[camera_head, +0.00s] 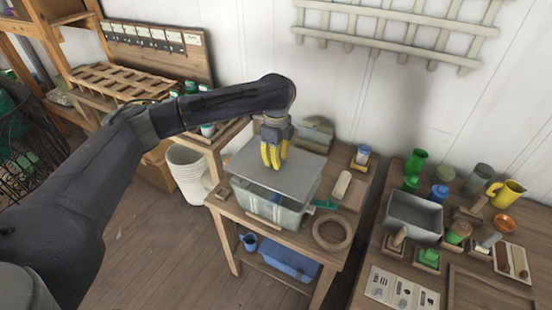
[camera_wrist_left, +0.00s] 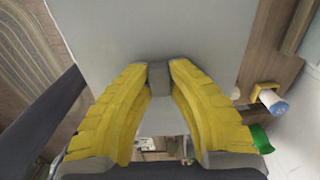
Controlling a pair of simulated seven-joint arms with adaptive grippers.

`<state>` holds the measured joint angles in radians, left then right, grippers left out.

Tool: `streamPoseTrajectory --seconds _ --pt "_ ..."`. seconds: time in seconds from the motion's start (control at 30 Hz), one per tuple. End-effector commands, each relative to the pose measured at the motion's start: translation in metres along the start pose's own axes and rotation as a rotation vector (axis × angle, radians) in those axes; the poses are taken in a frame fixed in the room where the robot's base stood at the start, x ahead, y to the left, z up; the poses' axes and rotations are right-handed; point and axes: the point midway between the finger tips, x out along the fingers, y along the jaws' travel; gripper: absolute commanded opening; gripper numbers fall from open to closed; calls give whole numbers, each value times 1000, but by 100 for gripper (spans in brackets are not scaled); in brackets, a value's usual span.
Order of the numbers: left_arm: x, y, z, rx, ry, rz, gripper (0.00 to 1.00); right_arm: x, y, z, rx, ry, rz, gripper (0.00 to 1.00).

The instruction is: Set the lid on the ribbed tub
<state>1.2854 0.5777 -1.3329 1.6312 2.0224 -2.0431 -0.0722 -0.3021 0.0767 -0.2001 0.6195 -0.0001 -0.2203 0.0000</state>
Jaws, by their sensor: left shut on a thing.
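The lid (camera_head: 302,175) is a flat grey rectangular sheet held over the ribbed tub (camera_head: 268,205), a translucent pale tub on the wooden table. The lid looks tilted and covers much of the tub's opening; part of the dark inside shows below its front edge. I cannot tell whether the lid touches the rim. My left gripper (camera_head: 273,156), with yellow fingers, is above the lid's middle. In the left wrist view its fingers (camera_wrist_left: 159,74) are shut on the grey knob of the lid (camera_wrist_left: 205,30). My right gripper is not in view.
A wooden ring (camera_head: 332,232) and a blue-capped jar (camera_head: 362,154) are on the same table. A grey bin (camera_head: 413,216) and several bottles and tools crowd the right table. A white bucket (camera_head: 187,172) stands on the floor at left. A blue box (camera_head: 289,262) is on the lower shelf.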

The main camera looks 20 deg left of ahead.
Motion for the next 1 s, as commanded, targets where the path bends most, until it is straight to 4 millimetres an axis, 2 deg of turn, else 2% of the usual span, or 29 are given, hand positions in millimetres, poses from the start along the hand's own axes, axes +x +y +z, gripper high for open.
streamPoseTrajectory --seconds 0.13,0.6,1.0 --pt "1 0 0 -1 0 1 0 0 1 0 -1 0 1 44" --pt "42 0 0 0 0 3 0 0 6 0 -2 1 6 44" --pt "54 0 0 0 0 2 0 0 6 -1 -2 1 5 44"
